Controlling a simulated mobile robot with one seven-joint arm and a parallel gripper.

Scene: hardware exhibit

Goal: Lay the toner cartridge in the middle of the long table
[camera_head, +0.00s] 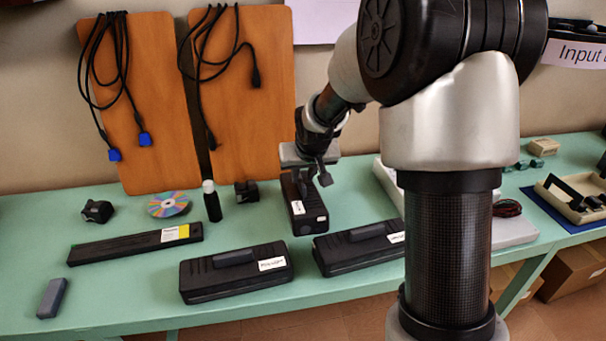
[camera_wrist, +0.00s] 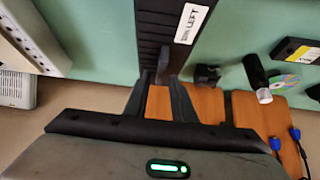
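A long black bar with a white and yellow label (camera_head: 140,243), which looks most like a toner cartridge, lies at the left of the long green table (camera_head: 120,300). Three black box-like units with white labels also look like cartridges: one at front centre (camera_head: 210,282), one to its right (camera_head: 345,257), and one behind (camera_head: 303,222). I cannot tell for certain which is meant. My gripper (camera_head: 318,172) is at the far end of the rear unit, which also shows in the wrist view (camera_wrist: 160,30). Its fingers stand apart around a small grey part; whether they grip it is unclear.
A disc (camera_head: 168,204), a black bottle (camera_head: 211,203) and small black items stand behind the long bar. Orange boards (camera_head: 240,100) with hanging cables lean at the back. A small grey block (camera_head: 52,298) lies front left. Table surface shows bare between these things.

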